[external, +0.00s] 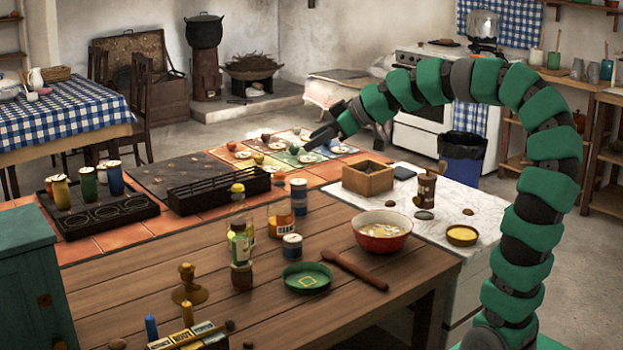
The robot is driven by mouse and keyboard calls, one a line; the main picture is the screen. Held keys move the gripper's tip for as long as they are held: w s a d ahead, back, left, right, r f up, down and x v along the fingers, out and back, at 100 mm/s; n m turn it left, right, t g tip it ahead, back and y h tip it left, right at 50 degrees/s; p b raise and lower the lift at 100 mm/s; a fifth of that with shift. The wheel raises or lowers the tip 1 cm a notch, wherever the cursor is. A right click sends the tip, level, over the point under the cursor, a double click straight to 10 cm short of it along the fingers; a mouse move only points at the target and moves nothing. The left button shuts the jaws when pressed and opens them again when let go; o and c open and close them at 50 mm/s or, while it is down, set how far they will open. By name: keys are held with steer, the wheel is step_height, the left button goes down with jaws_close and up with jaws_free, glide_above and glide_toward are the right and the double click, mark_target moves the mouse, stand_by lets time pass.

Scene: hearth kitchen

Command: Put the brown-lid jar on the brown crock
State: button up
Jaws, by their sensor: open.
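My gripper (319,138) is open and hangs from the arched green arm, above the far end of the tiled counter. It appears empty and apart from the jars. A small brown pot-like piece (242,278) stands on the wooden counter, directly below a jar with a green label (239,245). An orange jar (281,222) stands to their right. I cannot tell for sure which of these is the brown-lid jar and which is the brown crock.
A black rack (218,188) and a wooden box (367,180) stand farther back. Several small plates lie near my gripper.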

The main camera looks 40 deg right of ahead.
steer(key=s+d+r+m+t+h, duration=0.1)
steer(key=s+r+m+t+h, duration=0.1)
steer(key=r, duration=0.6)
steer(key=s+d+r+m+t+h, duration=0.2)
steer(key=r+m, duration=0.1)
steer(key=r, duration=0.6)
steer(key=s+d+r+m+t+h, duration=0.2)
steer(key=s+r+m, duration=0.1)
steer(key=r, duration=0.5)
steer(key=shift+d+r+t+h, duration=0.2)
steer(key=shift+t+h, duration=0.1)
steer(key=shift+h, duration=0.1)
steer(key=shift+r+p, duration=1.2)
steer(key=shift+p, duration=0.1)
